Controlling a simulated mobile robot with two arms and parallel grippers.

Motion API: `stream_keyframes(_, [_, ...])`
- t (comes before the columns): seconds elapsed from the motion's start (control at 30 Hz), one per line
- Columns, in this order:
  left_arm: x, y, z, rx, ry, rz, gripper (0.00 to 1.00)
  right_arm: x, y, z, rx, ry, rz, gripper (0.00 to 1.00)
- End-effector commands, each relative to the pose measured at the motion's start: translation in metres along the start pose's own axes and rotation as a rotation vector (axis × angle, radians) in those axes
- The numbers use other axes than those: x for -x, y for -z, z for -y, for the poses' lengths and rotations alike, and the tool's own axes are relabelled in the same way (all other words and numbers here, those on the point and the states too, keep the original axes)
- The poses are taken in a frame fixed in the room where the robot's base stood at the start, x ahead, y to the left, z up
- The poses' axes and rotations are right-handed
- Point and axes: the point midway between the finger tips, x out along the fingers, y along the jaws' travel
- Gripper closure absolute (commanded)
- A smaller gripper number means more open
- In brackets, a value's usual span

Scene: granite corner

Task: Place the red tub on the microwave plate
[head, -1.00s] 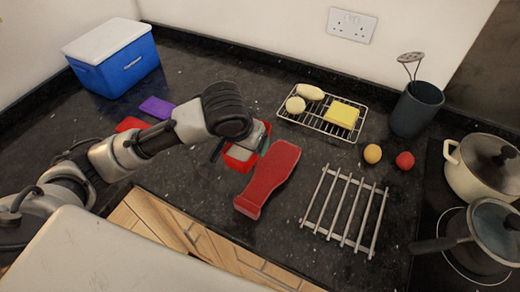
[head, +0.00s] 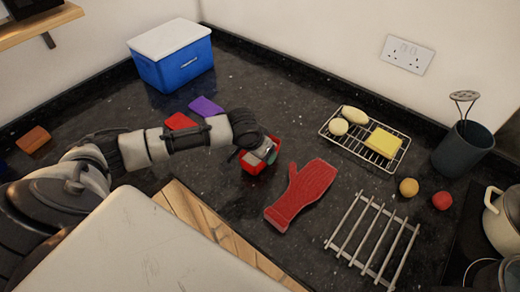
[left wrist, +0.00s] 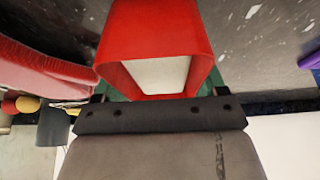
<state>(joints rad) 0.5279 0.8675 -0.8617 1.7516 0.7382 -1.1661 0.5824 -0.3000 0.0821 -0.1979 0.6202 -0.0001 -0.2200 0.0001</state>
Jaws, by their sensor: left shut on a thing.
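The red tub (head: 254,166) is in the grasp of my left gripper (head: 266,150), above or on the dark counter in the middle of the head view. The arm partly hides the tub, and I cannot tell whether its base touches the counter. In the left wrist view the red tub (left wrist: 160,30) fills the top middle, with a pale inner surface showing. My left gripper (left wrist: 158,92) is shut on it, with green finger pads on either side. I see no microwave plate. My right gripper is not in view.
A red oven mitt (head: 300,191) lies just right of the tub. A slatted metal trivet (head: 372,240) and a wire rack (head: 348,142) with food are farther right. Behind are a blue cooler (head: 175,65) and flat red (head: 180,121) and purple (head: 206,106) pieces.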

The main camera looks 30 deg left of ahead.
Motion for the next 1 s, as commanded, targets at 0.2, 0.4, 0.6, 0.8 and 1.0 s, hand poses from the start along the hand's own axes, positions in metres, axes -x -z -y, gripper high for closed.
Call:
stream_keyframes(0.2, [-0.006,-0.002,0.0,-0.001,0.001,-0.003,0.65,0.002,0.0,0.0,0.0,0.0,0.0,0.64])
stream_keyframes(0.4, [-0.007,-0.003,0.0,0.0,0.0,-0.002,0.65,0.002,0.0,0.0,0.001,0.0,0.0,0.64])
stream_keyframes(0.6, [-0.008,-0.003,0.0,-0.001,0.001,-0.001,0.03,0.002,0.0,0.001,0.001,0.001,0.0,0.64])
stream_keyframes(0.8, [-0.008,-0.003,0.0,-0.001,0.001,-0.001,0.03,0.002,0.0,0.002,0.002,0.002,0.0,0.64])
stream_keyframes(1.0, [0.002,-0.002,0.0,-0.002,0.0,-0.002,0.03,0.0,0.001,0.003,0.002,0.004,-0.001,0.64])
